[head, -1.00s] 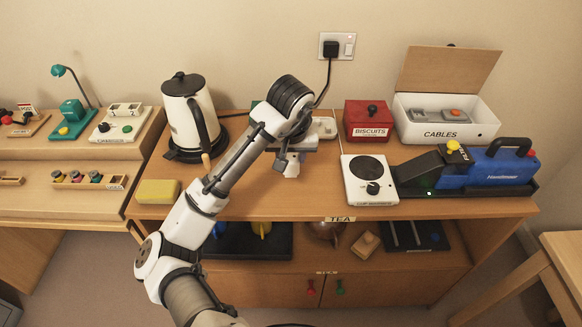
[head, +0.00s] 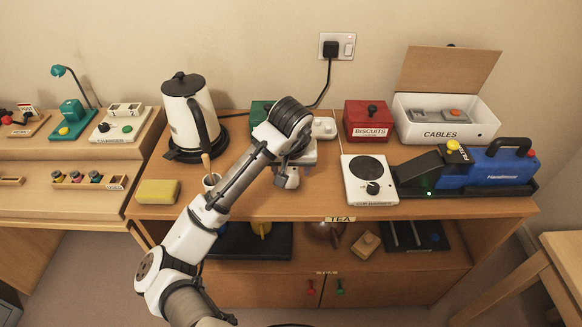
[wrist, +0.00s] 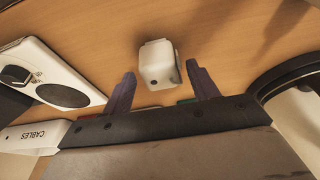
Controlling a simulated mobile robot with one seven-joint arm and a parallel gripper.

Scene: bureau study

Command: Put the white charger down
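The white charger (wrist: 158,65) is a small white block with a dark dot on its face. In the wrist view it sits against the wooden cabinet top, just beyond and between my fingertips. My gripper (wrist: 163,82) is open, with a visible gap between the charger and each dark finger. In the head view my gripper (head: 291,172) is low over the middle of the cabinet top (head: 320,205), with the white charger (head: 287,181) under it, partly hidden. The charger's underside is hidden, so I cannot tell contact with the wood for certain.
A white hot plate (head: 369,180) stands right of my gripper. Behind are a red biscuits box (head: 367,122), a white cables box (head: 445,118) and a partly hidden green box (head: 262,112).

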